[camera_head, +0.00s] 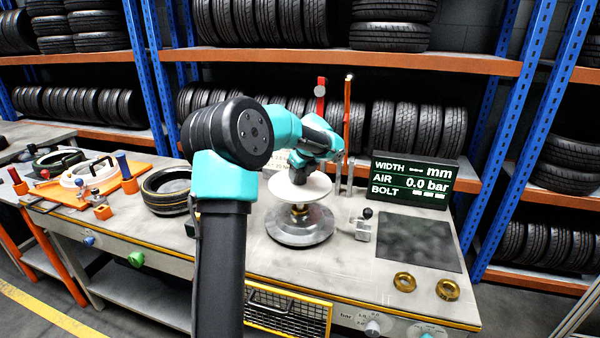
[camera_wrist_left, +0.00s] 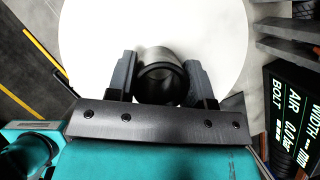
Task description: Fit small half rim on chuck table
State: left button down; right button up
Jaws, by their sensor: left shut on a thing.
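The small half rim (camera_head: 285,192) is a white disc with a dark central hub, and it fills much of the left wrist view (camera_wrist_left: 100,40). My left gripper (camera_head: 299,176) is above it, with its fingers on both sides of the hub in the left wrist view (camera_wrist_left: 160,80), shut on it. The disc looks about level. The chuck table (camera_head: 300,232) is a round grey metal plate on the bench, with a brass centre post under the disc. Whether disc and post touch is hidden. My right gripper is not in view.
The display board (camera_head: 412,183) stands right of the chuck table, behind a dark mat (camera_head: 418,240). Two brass rings (camera_head: 448,289) lie in front of the mat. A tyre (camera_head: 167,190) and an orange tray (camera_head: 130,186) lie left. A small clamp-like block (camera_head: 364,225) stands close right.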

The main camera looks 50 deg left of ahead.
pick_arm(q)
jog(key=shift+f, duration=3.7)
dwell(0.8)
jog(key=shift+c, duration=2.2)
grip_release()
jog(key=shift+f, duration=0.1)
jog(key=w+v, duration=0.1)
jog(key=v, duration=1.6)
jog(key=shift+s+r, duration=0.35)
jog(key=shift+s, duration=0.15)
jog(key=shift+d+f, duration=0.1)
